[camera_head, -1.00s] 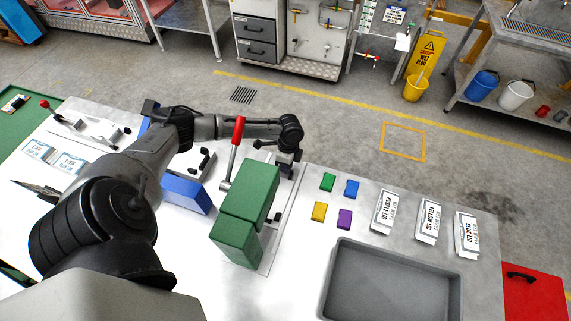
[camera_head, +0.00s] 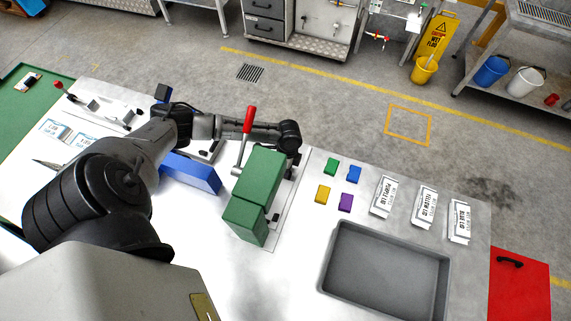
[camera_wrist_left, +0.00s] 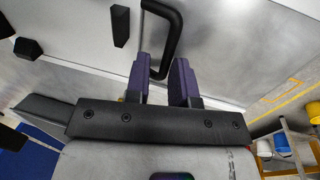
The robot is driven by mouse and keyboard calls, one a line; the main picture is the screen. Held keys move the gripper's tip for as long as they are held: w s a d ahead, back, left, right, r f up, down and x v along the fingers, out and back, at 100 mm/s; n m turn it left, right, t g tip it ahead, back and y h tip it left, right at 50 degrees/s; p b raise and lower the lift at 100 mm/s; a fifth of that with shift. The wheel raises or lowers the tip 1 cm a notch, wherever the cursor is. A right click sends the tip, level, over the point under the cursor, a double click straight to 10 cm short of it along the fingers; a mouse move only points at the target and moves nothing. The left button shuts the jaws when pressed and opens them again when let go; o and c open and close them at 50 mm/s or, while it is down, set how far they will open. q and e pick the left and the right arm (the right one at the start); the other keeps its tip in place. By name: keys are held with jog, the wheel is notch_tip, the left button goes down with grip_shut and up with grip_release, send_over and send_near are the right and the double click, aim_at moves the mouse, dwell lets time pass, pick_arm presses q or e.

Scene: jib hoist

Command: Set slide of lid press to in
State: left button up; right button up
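The lid press (camera_head: 262,180) is a green block stack with a red-tipped lever (camera_head: 248,120) on its left side, on a metal plate on the bench. My left arm reaches across behind it. My left gripper points down by the far side of the press, mostly hidden there in the head view. In the left wrist view the purple fingers (camera_wrist_left: 166,82) stand apart, with the end of a black U-shaped handle (camera_wrist_left: 176,35) between them. I cannot tell whether they touch it. Whether this handle belongs to the slide is unclear. My right gripper is not in view.
A blue block (camera_head: 192,172) lies left of the press. Small coloured blocks (camera_head: 332,166), label cards (camera_head: 424,205) and a grey tray (camera_head: 330,270) are on the right. Black posts (camera_wrist_left: 121,26) stand left of the handle in the wrist view. The bench between press and tray is clear.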

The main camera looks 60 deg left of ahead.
pick_arm(q)
jog(key=shift+o, duration=1)
jog(key=r, duration=0.3)
jog(key=w+r, duration=0.1)
jog(key=r, duration=0.1)
jog(key=shift+a+r, duration=0.3)
jog(key=shift+a, duration=0.1)
jog(key=shift+w+r, duration=0.1)
jog(key=shift+r, duration=0.75)
jog(key=shift+a, duration=0.1)
